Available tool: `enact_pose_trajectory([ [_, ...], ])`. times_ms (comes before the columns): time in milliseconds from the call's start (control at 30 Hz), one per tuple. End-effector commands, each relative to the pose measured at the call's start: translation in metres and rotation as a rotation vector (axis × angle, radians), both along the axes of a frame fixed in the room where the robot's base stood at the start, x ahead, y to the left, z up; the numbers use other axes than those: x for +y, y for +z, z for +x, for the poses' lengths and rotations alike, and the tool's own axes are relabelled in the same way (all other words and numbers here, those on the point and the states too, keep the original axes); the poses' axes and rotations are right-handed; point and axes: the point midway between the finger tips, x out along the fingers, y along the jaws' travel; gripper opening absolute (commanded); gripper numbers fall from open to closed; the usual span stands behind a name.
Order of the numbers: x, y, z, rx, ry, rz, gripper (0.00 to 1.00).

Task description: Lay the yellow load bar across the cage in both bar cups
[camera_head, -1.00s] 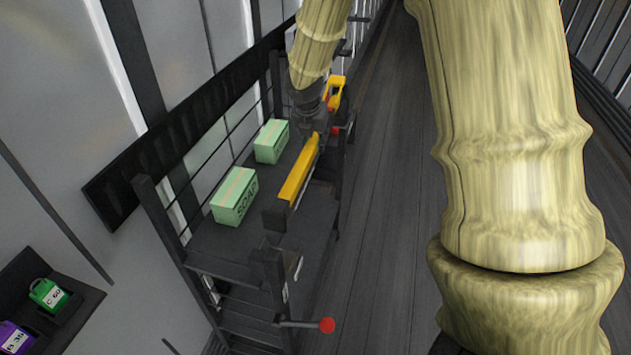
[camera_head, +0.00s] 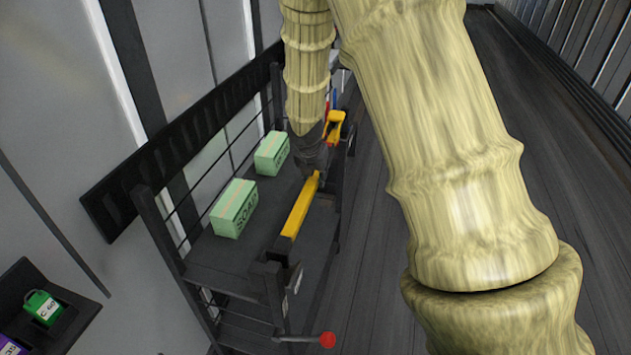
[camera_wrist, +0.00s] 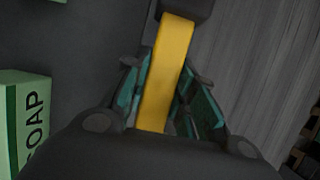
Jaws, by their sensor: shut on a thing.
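The yellow load bar (camera_head: 301,208) runs lengthwise along the open right side of the dark cage (camera_head: 215,255). My gripper (camera_head: 314,168) is shut on the bar towards its far part. In the wrist view the bar (camera_wrist: 168,70) passes between the two teal-padded fingers of my gripper (camera_wrist: 166,95). The bar's near end meets a dark block (camera_head: 280,249) at the top of the cage's near right post. I cannot tell whether this end is seated in a cup. The bar's far end and the far cup are hidden behind my gripper and arm.
Two green soap boxes (camera_head: 234,208) (camera_head: 272,153) stand on the cage shelf left of the bar. A red-knobbed lever (camera_head: 328,340) sticks out low at the near end. A yellow part (camera_head: 336,128) sits beyond my gripper. Floor right of the cage is clear.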

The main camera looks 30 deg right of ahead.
Motion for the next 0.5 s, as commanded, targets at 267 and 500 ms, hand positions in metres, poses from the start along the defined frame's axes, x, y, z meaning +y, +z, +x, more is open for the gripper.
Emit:
enact_pose_trajectory([
  [267, 0.000, -0.018, 0.001, -0.002, 0.002, -0.001, 0.00],
  [500, 0.000, -0.019, 0.001, -0.001, 0.001, 0.000, 0.00],
])
